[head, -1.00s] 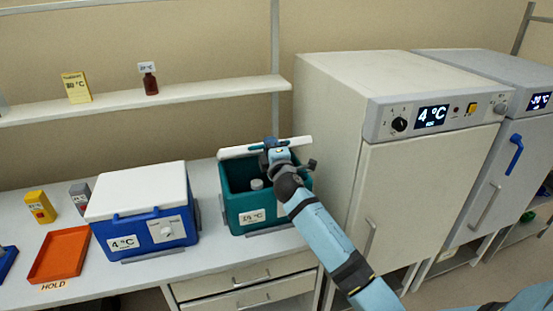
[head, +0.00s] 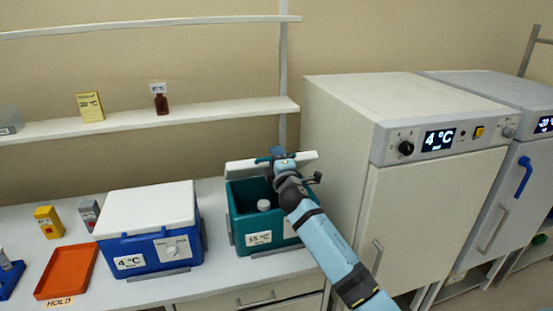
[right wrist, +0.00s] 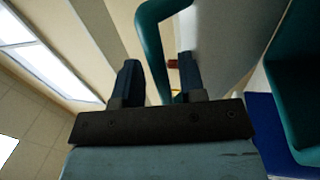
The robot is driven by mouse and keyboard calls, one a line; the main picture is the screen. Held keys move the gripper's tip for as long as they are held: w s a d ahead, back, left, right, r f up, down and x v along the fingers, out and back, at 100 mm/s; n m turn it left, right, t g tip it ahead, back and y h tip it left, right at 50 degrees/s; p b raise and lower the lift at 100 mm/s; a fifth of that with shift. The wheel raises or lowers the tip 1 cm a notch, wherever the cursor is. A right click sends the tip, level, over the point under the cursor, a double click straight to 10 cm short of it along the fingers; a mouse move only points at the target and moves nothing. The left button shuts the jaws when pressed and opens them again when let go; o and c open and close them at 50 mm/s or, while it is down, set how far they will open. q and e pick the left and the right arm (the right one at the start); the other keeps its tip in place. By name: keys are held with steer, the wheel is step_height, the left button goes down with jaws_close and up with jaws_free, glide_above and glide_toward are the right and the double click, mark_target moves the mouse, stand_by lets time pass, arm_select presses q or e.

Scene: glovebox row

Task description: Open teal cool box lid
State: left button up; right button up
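The teal cool box (head: 239,213) stands on the bench left of the white cabinet, labelled 15 °C. Its white lid (head: 240,167) is raised at the back, so the box's mouth is uncovered and a white-capped item (head: 263,205) shows inside. My right gripper (head: 278,154) is at the lid's teal handle. In the right wrist view, the teal handle (right wrist: 153,50) passes between the two spread fingers of my right gripper (right wrist: 158,78), with a small gap beside the right-hand finger. My left gripper is not in view.
A closed blue cool box (head: 150,255) stands just left of the teal one. An orange tray (head: 66,272) lies further left. The white cabinet (head: 430,210) stands close on the right.

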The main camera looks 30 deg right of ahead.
steer(key=shift+f, duration=0.1)
steer(key=b+v, duration=0.2)
steer(key=v, duration=1.1)
steer(key=shift+s+b, duration=0.4)
steer(key=shift+a, duration=0.1)
